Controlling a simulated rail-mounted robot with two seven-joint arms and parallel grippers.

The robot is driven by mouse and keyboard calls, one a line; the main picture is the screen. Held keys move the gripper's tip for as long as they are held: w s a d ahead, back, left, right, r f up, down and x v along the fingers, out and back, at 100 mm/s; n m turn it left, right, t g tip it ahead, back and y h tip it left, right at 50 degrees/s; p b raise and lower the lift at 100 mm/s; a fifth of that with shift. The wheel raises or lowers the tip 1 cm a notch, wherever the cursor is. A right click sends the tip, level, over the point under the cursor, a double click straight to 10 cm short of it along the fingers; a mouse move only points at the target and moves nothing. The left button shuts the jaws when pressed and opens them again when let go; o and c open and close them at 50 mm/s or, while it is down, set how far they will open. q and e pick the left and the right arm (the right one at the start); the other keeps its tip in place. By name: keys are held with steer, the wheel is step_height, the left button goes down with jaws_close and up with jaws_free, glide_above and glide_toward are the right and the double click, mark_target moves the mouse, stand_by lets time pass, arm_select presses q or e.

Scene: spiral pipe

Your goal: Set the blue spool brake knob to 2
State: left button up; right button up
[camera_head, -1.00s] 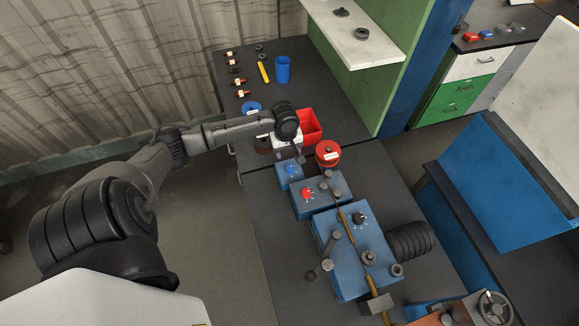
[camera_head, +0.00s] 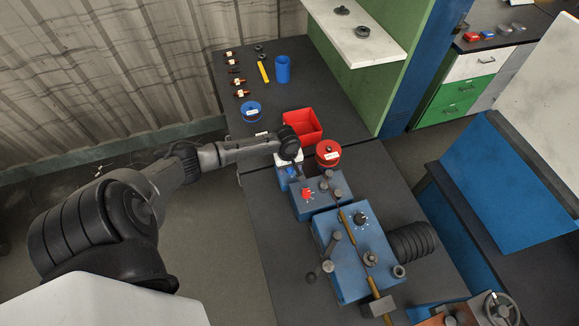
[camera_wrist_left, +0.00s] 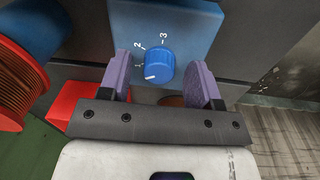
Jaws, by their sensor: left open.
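The blue spool brake knob (camera_wrist_left: 160,68) sits on a blue box (camera_wrist_left: 175,18) with a printed scale of 1, 2 and 3. The knob's white mark points to the lower left, nearest the 1 and away from the 2. My left gripper (camera_wrist_left: 161,60) is open, with one purple finger on each side of the knob. Gaps show between the fingers and the knob, so it is not gripped. In the head view, my left gripper (camera_head: 289,165) is over the small blue box (camera_head: 283,185) and partly hides the knob. My right gripper is not in view.
A red spool (camera_head: 328,155) stands close to the right of the gripper; copper wire shows on it in the wrist view (camera_wrist_left: 14,85). A red bin (camera_head: 302,122) is behind. A box with a red knob (camera_head: 307,194) and a larger blue machine (camera_head: 350,260) stand in front.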

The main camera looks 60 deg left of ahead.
arm_select(q)
steer(key=shift+c, duration=0.2)
steer(key=c, duration=0.9)
steer(key=shift+r+m+p, duration=0.25)
steer(key=shift+m+p, duration=0.75)
steer(key=shift+p, duration=0.25)
steer(key=m+p, duration=0.1)
steer(key=m, duration=0.1)
steer(key=shift+m+p, duration=0.4)
steer(key=m+p, duration=0.1)
steer(key=m, duration=0.3)
steer(key=shift+f, duration=0.15)
steer(key=shift+m+p, duration=0.4)
steer(key=shift+m, duration=0.9)
steer(key=shift+f+m, duration=0.1)
steer(key=shift+m, duration=0.2)
